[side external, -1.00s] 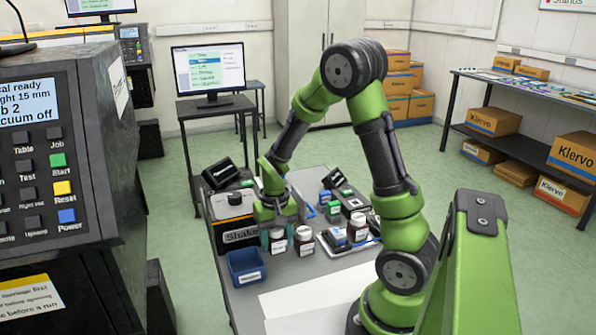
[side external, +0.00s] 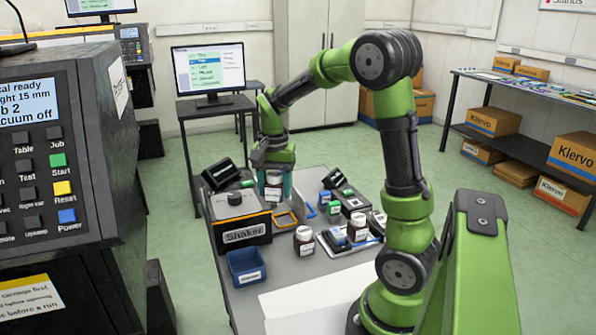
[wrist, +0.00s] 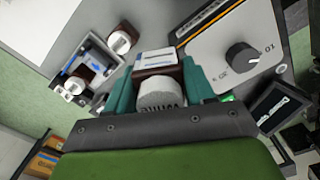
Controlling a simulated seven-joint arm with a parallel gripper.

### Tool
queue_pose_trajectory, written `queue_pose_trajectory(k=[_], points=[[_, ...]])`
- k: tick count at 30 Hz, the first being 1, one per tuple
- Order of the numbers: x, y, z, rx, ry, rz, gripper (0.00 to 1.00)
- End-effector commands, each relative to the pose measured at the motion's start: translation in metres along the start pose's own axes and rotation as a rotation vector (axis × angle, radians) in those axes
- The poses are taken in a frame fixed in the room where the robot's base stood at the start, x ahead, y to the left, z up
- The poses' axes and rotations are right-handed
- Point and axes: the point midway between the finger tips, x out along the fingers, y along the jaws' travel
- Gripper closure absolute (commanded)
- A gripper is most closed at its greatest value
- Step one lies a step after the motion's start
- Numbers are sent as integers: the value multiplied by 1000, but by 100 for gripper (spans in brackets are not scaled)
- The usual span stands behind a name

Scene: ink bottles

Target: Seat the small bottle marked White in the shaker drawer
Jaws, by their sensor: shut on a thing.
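My gripper (side external: 273,185) is shut on a small brown bottle (side external: 273,178) with a pale label and white cap. The bottle is held in the air behind the shaker drawer in the side view. In the wrist view the bottle (wrist: 158,88) sits between my teal fingers (wrist: 160,92); its cap lettering looks like White, seen upside down. The shaker (side external: 240,222) is a dark box with an orange edge and a knob on top; it also shows in the wrist view (wrist: 225,65). Its drawer (side external: 286,218), an orange-edged frame, stands out at the shaker's right side.
A brown bottle (side external: 304,240) stands on the table in front. Another bottle (side external: 357,228) stands on a tray (side external: 345,247) to the right. A blue bin (side external: 247,267) is at front left. Dark boxes (side external: 221,174) stand behind the shaker. White paper (side external: 310,303) covers the front.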

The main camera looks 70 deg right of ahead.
Motion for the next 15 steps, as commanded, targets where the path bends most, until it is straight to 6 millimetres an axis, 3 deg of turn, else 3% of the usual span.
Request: queue_pose_trajectory(k=[6,15], points=[[1,-1,-52,530,1,1,82],[2,2,-95,1008,5,-2,82]])
